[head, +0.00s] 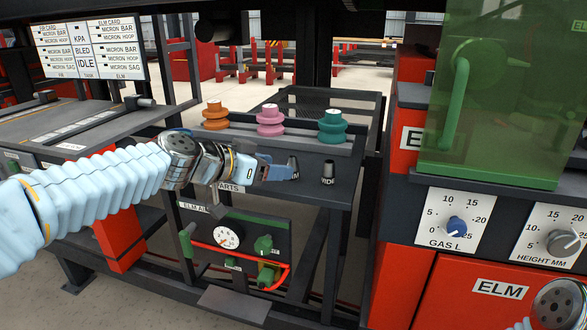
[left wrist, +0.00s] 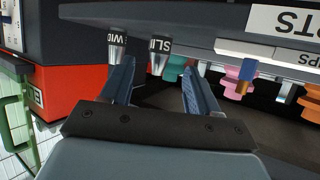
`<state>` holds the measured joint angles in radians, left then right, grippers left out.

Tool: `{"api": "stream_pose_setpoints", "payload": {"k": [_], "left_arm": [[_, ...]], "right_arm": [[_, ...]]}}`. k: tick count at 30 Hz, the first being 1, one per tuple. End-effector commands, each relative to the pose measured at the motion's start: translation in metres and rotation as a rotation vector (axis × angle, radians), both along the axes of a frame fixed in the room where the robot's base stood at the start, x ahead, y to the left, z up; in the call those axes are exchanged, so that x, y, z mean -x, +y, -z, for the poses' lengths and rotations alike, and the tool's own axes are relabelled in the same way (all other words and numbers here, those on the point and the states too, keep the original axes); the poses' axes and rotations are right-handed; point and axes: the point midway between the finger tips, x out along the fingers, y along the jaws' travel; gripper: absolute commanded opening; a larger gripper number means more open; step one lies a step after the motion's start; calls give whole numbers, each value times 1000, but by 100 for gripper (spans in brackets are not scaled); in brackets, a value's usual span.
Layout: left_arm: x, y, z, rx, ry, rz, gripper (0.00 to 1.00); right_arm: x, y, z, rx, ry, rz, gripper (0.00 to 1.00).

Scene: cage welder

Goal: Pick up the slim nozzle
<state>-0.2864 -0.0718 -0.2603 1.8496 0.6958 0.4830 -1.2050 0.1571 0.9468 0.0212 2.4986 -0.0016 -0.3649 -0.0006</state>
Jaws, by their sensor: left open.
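The slim nozzle (head: 294,166) is a small dark piece with a label, standing on the dark shelf (head: 345,196). My left gripper (head: 288,171) partly hides it in the head view. In the left wrist view, the slim nozzle (left wrist: 159,52), with a dark "SLI" band and grey tip, shows between the two blue fingers of my open left gripper (left wrist: 156,72). Whether the fingers touch it I cannot tell. The wide nozzle (head: 328,173) stands just right of it; in the left wrist view the wide nozzle (left wrist: 117,45) is near the left fingertip.
Orange (head: 215,116), pink (head: 270,120) and teal (head: 332,126) stacked cups stand in a row behind the nozzles. A red cabinet with a green clear cover (head: 500,90) rises at right. A gauge panel (head: 235,235) sits below the shelf.

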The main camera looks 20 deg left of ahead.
Motion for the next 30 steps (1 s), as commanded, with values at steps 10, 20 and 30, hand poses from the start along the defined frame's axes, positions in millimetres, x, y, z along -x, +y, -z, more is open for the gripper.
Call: {"api": "stream_pose_setpoints", "payload": {"k": [10, 20, 30], "left_arm": [[-36, -23, 23, 0, 2, 1, 61], [-39, -25, 24, 1, 0, 0, 53], [-39, -25, 24, 1, 0, 0, 1]], "right_arm": [[0, 1, -2, -1, 0, -1, 43], [0, 1, -2, -1, 0, -1, 43], [0, 1, -2, -1, 0, -1, 43]]}}
